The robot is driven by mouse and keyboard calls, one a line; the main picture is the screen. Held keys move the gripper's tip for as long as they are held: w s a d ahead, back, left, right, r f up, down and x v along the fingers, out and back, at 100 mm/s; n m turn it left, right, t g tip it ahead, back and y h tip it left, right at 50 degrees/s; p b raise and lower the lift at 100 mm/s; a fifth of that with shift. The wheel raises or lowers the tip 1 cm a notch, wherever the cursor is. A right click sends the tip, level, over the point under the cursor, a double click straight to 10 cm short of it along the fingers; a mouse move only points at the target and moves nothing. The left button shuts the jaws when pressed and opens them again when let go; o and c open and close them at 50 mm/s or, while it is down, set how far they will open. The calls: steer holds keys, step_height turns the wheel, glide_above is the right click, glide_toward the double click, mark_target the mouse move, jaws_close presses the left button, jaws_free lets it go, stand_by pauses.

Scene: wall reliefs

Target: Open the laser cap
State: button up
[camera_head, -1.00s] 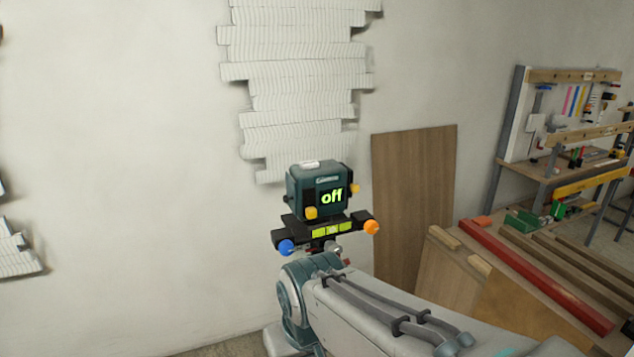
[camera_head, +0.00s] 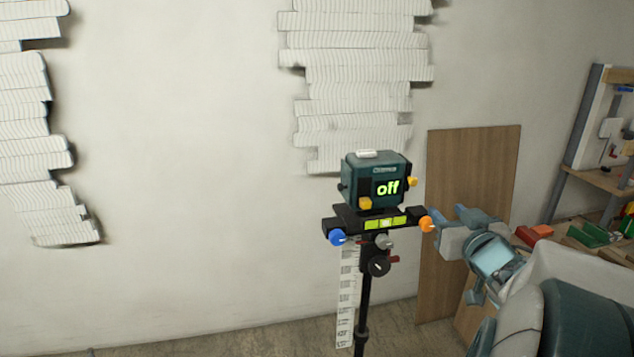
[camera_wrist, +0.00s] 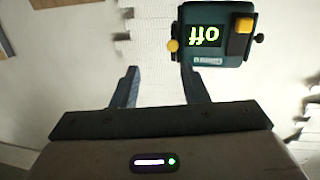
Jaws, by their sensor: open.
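The laser device (camera_head: 374,182) is a dark teal box whose lit screen reads "off". It stands on a black mount on a tripod (camera_head: 363,312). A white piece (camera_head: 366,154) lies on its top, and yellow parts (camera_head: 364,203) show on its front and right side; I cannot tell which part is the cap. The laser also shows upside down in the wrist view (camera_wrist: 218,62). My gripper (camera_wrist: 158,70) is open and empty, its fingers apart. In the head view my gripper (camera_head: 450,222) is just right of the mount.
The mount has a blue knob (camera_head: 337,238) at left and an orange knob (camera_head: 426,224) at right, close to my gripper. A wooden board (camera_head: 470,160) leans on the wall behind. Workbenches stand at right. Open wall and floor lie to the left.

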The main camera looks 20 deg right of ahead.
steer(key=s+n+t+y, duration=0.1)
steer(key=s+y, duration=0.1)
glide_toward(415, 182)
steer(key=shift+y, duration=0.3)
steer(key=w, duration=0.8)
steer(key=shift+d+p, duration=0.35)
